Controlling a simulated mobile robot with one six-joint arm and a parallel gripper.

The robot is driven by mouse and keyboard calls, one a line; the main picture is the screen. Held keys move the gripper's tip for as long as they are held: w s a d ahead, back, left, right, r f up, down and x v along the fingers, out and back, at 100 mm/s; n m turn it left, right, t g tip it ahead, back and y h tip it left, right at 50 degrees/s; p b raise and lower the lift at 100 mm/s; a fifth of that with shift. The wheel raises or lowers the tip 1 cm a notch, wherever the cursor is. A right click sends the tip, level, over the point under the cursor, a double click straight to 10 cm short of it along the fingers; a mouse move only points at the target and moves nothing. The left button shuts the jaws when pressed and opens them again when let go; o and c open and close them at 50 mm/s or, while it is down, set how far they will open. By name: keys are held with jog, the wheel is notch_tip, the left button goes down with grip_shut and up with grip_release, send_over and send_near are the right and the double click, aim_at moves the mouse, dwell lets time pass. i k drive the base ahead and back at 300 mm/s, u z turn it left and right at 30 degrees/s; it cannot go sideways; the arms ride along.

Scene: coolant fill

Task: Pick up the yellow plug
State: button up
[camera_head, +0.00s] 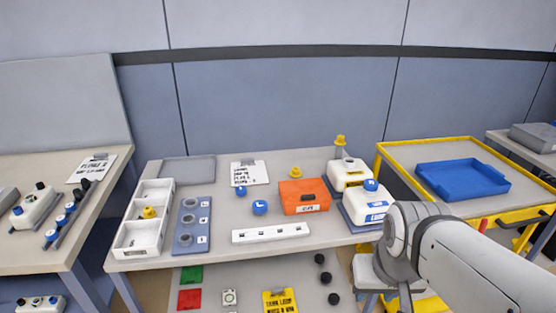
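Several small yellow pieces could be the yellow plug, and I cannot tell which one is meant. One yellow piece (149,212) lies in the middle compartment of the white three-part tray (118,241) at the left of the middle table. Another yellow piece (295,172) stands just behind the orange box (303,196). My arm comes in from the lower right, in front of the table's right end. My gripper's fingers do not show.
On the middle table (222,160) are a blue-grey plate with round sockets (191,222), blue caps (260,207), a white strip (270,232) and two white containers (367,205). A yellow-edged cart with a blue tray (462,180) stands right. A lower shelf holds coloured cards.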

aim_at(295, 173)
jog(key=i, duration=1)
jog(key=u, duration=0.05)
